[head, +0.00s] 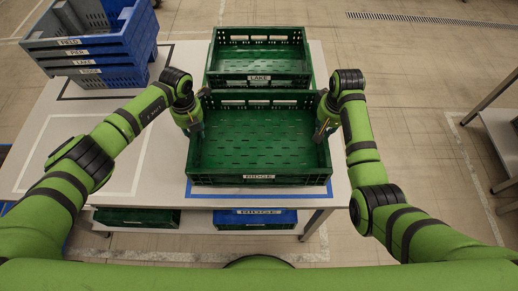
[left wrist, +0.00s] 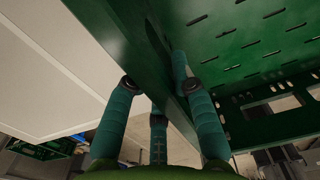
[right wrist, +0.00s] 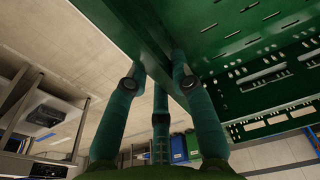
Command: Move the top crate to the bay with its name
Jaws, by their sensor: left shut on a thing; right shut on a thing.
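A green crate (head: 259,179) with a front label that seems to read RIDGE is at the front of the table, empty, over a blue outline. My left gripper (head: 195,128) is shut on its left wall, and my right gripper (head: 324,131) on its right wall. The crate's wall shows between the fingers in the left wrist view (left wrist: 165,75) and right wrist view (right wrist: 150,45). I cannot tell whether the crate touches the table. A second green crate (head: 258,83), labelled LAKE, stands right behind it.
A stack of blue crates (head: 90,62) with several labels stands at the table's back left, by a black outline. A white outlined area (head: 85,155) at left is bare. Below the front edge are a blue crate (head: 240,219) and a green crate (head: 130,217). Another table (head: 503,140) stands right.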

